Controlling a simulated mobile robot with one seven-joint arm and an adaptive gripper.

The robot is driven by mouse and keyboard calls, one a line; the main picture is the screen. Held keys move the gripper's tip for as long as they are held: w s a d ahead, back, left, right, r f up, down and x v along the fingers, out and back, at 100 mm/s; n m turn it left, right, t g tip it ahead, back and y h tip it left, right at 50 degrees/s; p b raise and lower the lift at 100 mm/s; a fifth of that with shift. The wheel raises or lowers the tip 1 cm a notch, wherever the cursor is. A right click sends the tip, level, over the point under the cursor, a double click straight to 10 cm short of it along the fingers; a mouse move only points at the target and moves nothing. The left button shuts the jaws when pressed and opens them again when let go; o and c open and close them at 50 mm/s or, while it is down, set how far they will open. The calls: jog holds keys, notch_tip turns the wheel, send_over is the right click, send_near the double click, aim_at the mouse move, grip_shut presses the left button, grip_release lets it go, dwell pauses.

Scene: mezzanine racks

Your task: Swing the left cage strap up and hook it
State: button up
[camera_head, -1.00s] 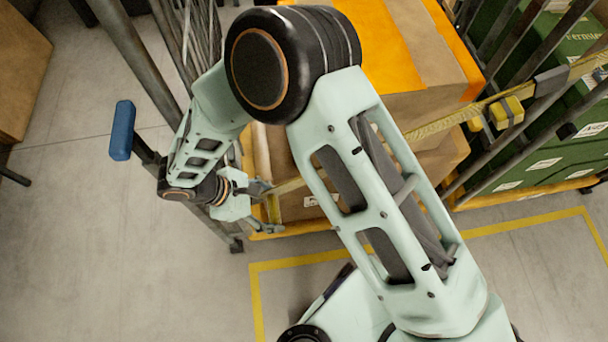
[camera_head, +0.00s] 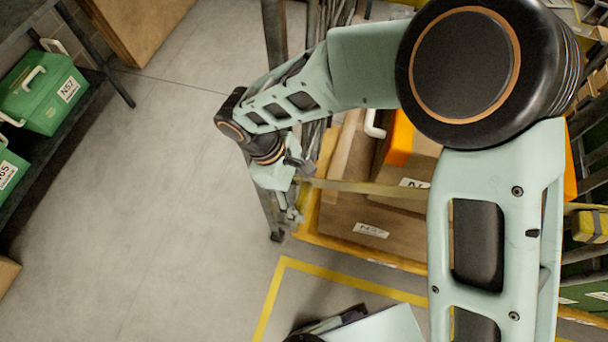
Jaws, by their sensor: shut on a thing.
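The strap (camera_head: 365,187) is a flat yellow-tan band. It runs nearly level from my gripper (camera_head: 295,190) across the front of the left cage, then passes behind my arm. My gripper is at the cage's front left corner, shut on the strap's left end; the exact grip is small and partly hidden. A yellow block (camera_head: 590,226) on a band shows at the right edge. The left cage has an orange base (camera_head: 330,245) and grey bars, and holds cardboard boxes (camera_head: 365,215). I cannot make out a hook; my arm covers much of the corner post.
Green cases (camera_head: 45,90) stand on a dark rack (camera_head: 60,155) at the left. A large brown box (camera_head: 135,35) stands at the back left. Bare floor (camera_head: 150,210) lies between rack and cage. Yellow tape (camera_head: 268,300) marks the floor in front.

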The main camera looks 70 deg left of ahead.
jog(key=shift+s+a+r, duration=0.1)
jog(key=shift+s+r, duration=0.2)
jog(key=shift+r, duration=0.25)
jog(key=o, duration=1.3)
jog(key=shift+o, duration=1.3)
jog(key=shift+s+d+r, duration=0.1)
jog(key=shift+d+r, duration=0.05)
jog(key=shift+d, duration=0.1)
jog(key=shift+a+f, duration=0.1)
jog(key=shift+f, duration=0.1)
jog(key=v, duration=1.2)
